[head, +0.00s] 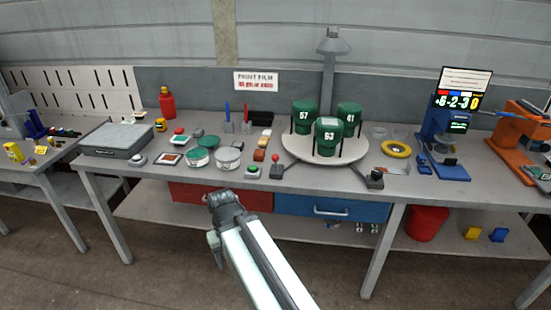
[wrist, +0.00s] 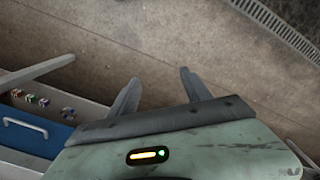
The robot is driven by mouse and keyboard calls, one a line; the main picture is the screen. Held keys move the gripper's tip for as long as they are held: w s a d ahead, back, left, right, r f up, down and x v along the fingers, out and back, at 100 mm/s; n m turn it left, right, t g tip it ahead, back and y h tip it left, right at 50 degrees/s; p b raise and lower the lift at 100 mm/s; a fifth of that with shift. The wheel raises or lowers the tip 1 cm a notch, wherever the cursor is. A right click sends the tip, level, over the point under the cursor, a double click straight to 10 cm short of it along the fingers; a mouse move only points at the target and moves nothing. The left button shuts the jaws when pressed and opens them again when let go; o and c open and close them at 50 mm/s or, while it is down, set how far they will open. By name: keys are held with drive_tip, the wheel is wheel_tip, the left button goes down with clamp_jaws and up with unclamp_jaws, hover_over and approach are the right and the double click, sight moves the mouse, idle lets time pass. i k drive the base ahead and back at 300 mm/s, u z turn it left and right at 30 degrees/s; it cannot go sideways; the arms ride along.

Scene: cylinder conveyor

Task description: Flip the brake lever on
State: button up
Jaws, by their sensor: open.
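A small lever with a red ball knob (head: 275,158) stands upright on a small base near the bench's front edge, at the front left of the round turntable (head: 325,158). A dark box with a thin bar (head: 375,178) sits at the turntable's front right. I cannot tell from a label which one is the brake. My gripper (wrist: 158,76) is open and empty over the bare floor in the wrist view. In the head view, my arm's end is in front of the bench, below its top and left of the red-knobbed lever, apart from it. Its fingers are hard to make out there.
Several green numbered canisters (head: 328,136) stand on the turntable. A green button box (head: 256,172) sits just left of the lever. Tins and small blocks crowd the bench further left. A red drawer (head: 230,198) and a blue drawer (head: 331,207) hang under the bench.

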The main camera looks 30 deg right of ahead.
sight(274, 157)
drive_tip(key=k, duration=1.25)
drive_tip(key=u, duration=0.85)
drive_tip(key=i, duration=2.3)
drive_tip(key=z, duration=0.8)
drive_tip(key=i, duration=0.6)
drive_tip(key=z, duration=0.45)
drive_tip(key=k, duration=0.8)
drive_tip(key=z, duration=0.2)
drive_tip(key=i, duration=0.8)
drive_tip(key=u, duration=0.1)
